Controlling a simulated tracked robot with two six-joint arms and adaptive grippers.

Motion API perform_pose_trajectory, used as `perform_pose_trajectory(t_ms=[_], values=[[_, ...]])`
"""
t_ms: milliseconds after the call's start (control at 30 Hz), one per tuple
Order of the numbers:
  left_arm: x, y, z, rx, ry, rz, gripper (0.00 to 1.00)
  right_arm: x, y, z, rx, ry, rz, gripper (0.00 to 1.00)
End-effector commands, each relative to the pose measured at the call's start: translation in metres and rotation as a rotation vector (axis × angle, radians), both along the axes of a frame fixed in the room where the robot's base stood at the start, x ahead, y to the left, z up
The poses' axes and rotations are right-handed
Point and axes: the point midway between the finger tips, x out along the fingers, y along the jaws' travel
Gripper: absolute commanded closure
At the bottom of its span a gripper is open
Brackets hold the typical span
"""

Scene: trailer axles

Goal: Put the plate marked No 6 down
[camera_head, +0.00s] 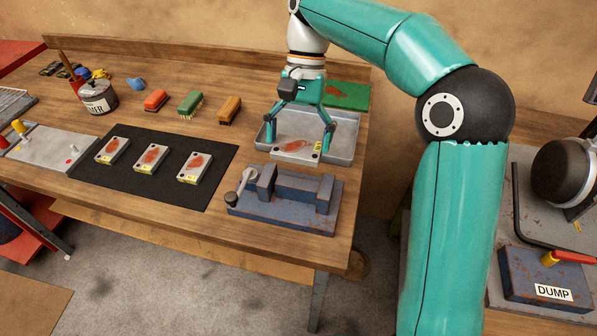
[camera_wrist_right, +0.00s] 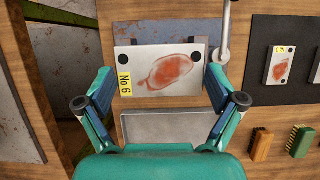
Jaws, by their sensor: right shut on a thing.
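The plate marked No 6 (camera_head: 296,149) is a pale metal plate with a rusty red patch, two dark holes and a yellow label. My right gripper (camera_head: 304,143) is shut on it, over the front part of the grey tray (camera_head: 348,138). In the right wrist view the plate (camera_wrist_right: 168,68) spans between the two fingers, its No 6 label on the left end. It covers part of the blue vise and sits beyond the tray (camera_wrist_right: 165,125) there. I cannot tell how high it is above the tray. My left gripper is not in view.
The blue vise (camera_head: 285,200) stands in front of the tray. A black mat (camera_head: 205,150) to the left bears three similar plates, with bare mat around them. Brushes (camera_head: 190,103) lie behind the mat. A green mat (camera_head: 350,94) lies behind the tray. A DUMP box (camera_head: 550,278) is at right.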

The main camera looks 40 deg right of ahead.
Motion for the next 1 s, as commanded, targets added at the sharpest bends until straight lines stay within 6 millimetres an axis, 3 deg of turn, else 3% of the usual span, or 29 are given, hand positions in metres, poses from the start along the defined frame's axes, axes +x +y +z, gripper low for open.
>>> perform_pose_trajectory(t_ms=[100,367,600,1000], values=[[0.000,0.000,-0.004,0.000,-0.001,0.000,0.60,-0.001,0.000,-0.022,0.001,0.001,-0.002,0.73],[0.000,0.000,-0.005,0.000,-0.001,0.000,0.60,0.000,-0.001,-0.040,0.001,-0.001,-0.003,0.73],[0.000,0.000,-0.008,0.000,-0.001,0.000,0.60,-0.001,-0.001,-0.071,0.001,0.000,-0.003,0.73],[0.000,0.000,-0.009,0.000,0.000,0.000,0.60,0.000,-0.001,-0.079,0.001,-0.002,-0.003,0.73]])
